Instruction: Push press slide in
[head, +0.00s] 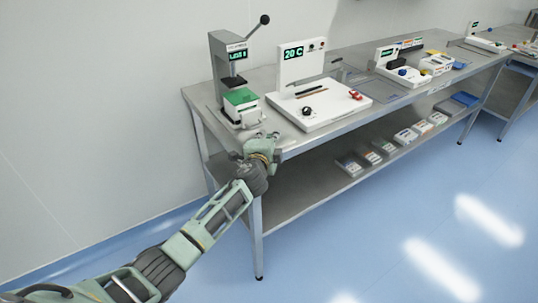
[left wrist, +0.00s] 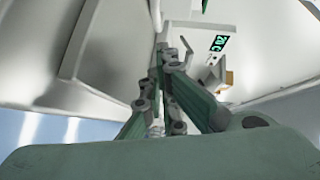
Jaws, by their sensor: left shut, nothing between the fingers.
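The grey press (head: 226,68) stands at the near left end of the steel table, with a green-lit display and a black-knobbed lever at its top. Its slide (head: 241,107), a pale block with a green top, sits low at the front of the press and extends toward the table's front edge. My left gripper (head: 268,138) is at the table's front edge, just in front of the slide; I cannot tell whether it touches. In the left wrist view its fingers (left wrist: 165,62) are shut with nothing between them. My right gripper is not in view.
A white station (head: 335,117) with a "20 C" display (head: 293,53) stands right of the press; its display also shows in the left wrist view (left wrist: 219,43). More devices stand farther right. Several small boxes lie on the lower shelf (head: 300,188). The blue floor in front is clear.

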